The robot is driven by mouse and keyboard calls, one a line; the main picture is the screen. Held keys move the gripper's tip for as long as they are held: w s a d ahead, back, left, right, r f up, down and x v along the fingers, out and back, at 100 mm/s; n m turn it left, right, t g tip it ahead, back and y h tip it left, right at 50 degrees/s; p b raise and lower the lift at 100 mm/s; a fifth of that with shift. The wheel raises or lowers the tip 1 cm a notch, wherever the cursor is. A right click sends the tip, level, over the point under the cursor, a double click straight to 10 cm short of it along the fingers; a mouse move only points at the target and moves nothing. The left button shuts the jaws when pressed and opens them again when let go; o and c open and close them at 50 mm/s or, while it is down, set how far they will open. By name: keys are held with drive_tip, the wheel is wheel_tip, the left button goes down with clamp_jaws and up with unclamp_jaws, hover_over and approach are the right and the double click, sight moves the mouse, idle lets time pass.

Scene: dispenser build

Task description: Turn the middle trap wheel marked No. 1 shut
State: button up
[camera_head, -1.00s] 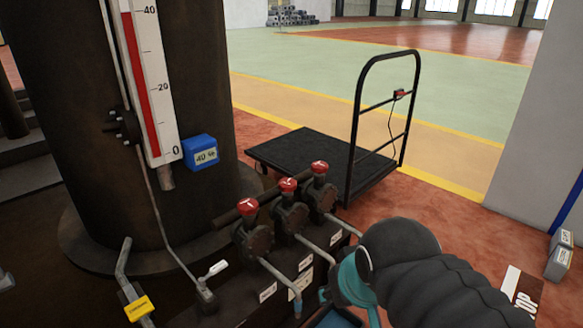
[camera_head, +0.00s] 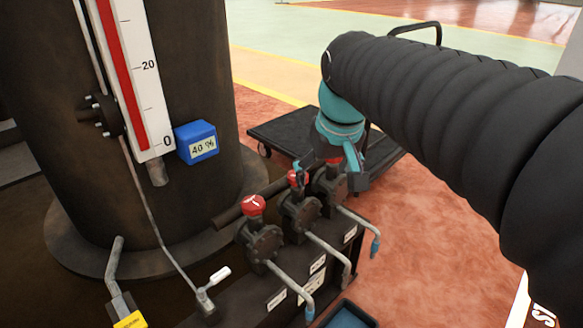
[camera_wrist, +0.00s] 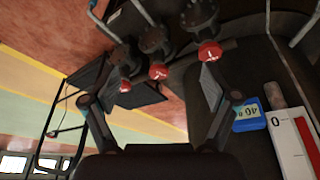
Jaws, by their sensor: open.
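Three red trap wheels sit in a row on dark valves. The middle wheel (camera_head: 292,178) is partly hidden by a finger in the head view; it shows clearly in the wrist view (camera_wrist: 159,71). The left wheel (camera_head: 253,205) is in plain view. The right wheel (camera_wrist: 125,85) is mostly behind my gripper in the head view. My gripper (camera_head: 328,180) is open and empty, above the middle and right valves. In the wrist view its fingers (camera_wrist: 148,88) are spread wide, with the middle and right wheels showing between them. Number marks on the wheels are too small to read.
A dark column with a red-and-white scale (camera_head: 139,75) and a blue 40 % box (camera_head: 196,142) stands left of the valves. Bent outlet pipes (camera_head: 293,287) with blue tips stick out in front. A black cart (camera_head: 280,134) stands behind. Red floor is free at right.

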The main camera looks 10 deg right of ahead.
drive_tip(key=w+f+n+g+b, duration=0.1)
drive_tip(key=w+f+g+b, duration=0.25)
drive_tip(key=w, duration=2.05)
drive_tip(key=f+b, duration=0.3)
drive_tip(key=f, duration=1)
drive_tip(key=shift+s+f, duration=0.2)
drive_tip(key=c, duration=1.2)
